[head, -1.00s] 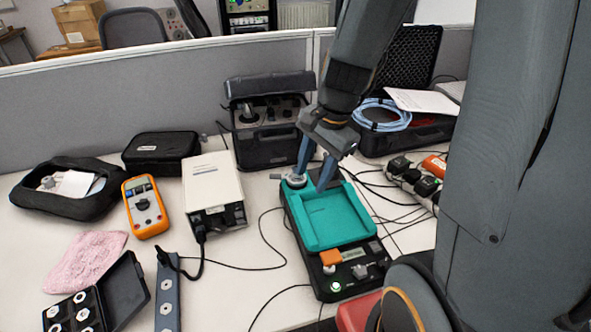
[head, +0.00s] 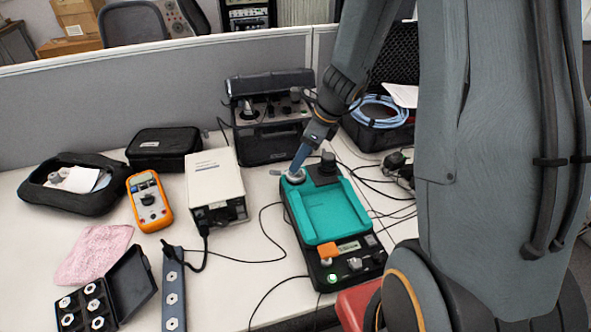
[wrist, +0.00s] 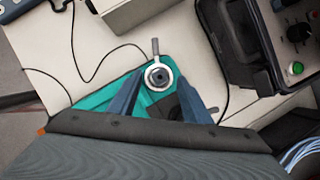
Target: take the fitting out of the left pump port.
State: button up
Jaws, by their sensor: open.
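The pump (head: 325,215) has a teal top tray on a black base and stands on the table. A round pale metal fitting (head: 294,178) sits at the left port on the pump's far edge. In the wrist view the fitting (wrist: 158,76) is a ring with a dark centre and a short grey stem beside it. My gripper (head: 298,170) is over this port, its blue fingers seen nearly edge-on. In the wrist view my open gripper (wrist: 160,80) has one finger on each side of the fitting, with gaps showing. How low the fingertips reach is unclear.
A black block with a knob (head: 325,168) stands close right of the fitting. A white box (head: 214,185), an orange multimeter (head: 149,202) and a black case of fittings (head: 128,284) are to the left. A black instrument (head: 268,125) stands behind. Cables cross the table.

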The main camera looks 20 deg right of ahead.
jog(key=shift+x, duration=0.9)
grip_shut()
